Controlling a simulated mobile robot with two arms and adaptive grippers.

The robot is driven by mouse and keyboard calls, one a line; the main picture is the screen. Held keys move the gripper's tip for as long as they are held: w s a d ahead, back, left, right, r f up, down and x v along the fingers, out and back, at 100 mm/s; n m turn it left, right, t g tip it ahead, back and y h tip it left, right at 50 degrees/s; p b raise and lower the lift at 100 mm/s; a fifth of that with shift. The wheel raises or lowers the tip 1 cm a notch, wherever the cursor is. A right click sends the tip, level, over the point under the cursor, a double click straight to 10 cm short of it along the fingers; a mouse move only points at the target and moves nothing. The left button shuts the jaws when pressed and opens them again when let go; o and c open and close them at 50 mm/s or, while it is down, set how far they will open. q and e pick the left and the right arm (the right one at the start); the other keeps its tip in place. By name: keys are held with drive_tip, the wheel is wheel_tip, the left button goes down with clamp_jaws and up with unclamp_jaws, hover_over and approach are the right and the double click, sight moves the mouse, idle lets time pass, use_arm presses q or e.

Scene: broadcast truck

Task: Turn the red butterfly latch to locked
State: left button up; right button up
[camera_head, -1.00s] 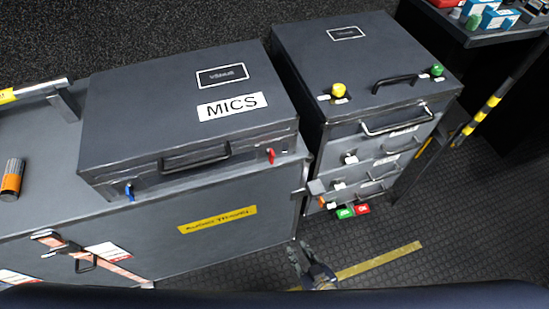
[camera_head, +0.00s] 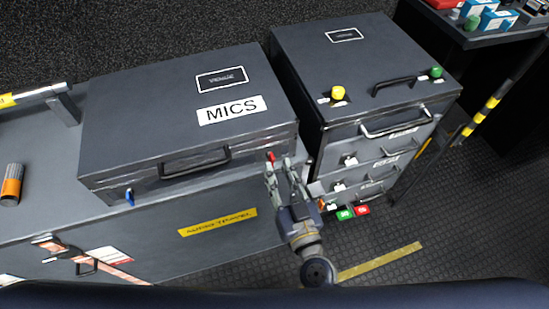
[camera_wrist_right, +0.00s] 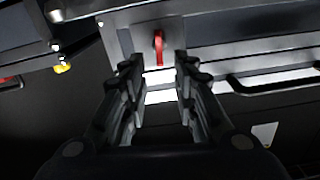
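The red butterfly latch (camera_head: 270,157) is on the front right of the dark MICS case (camera_head: 130,120). In the right wrist view the red latch (camera_wrist_right: 159,47) hangs upright on a grey plate, just beyond and between my fingertips. My right gripper (camera_head: 279,168) is open, its fingers pointing at the latch from the front. In the right wrist view the gripper (camera_wrist_right: 158,72) shows a clear gap between its fingers with nothing held. I cannot tell whether a fingertip touches the latch. My left gripper is not in view.
A blue latch (camera_head: 129,197) is at the case's front left, with a black handle (camera_head: 195,162) between the latches. A drawer cabinet (camera_head: 330,80) with yellow and green knobs stands close on the right.

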sight(274, 159)
drive_tip(key=shift+x, duration=2.05)
clamp_jaws()
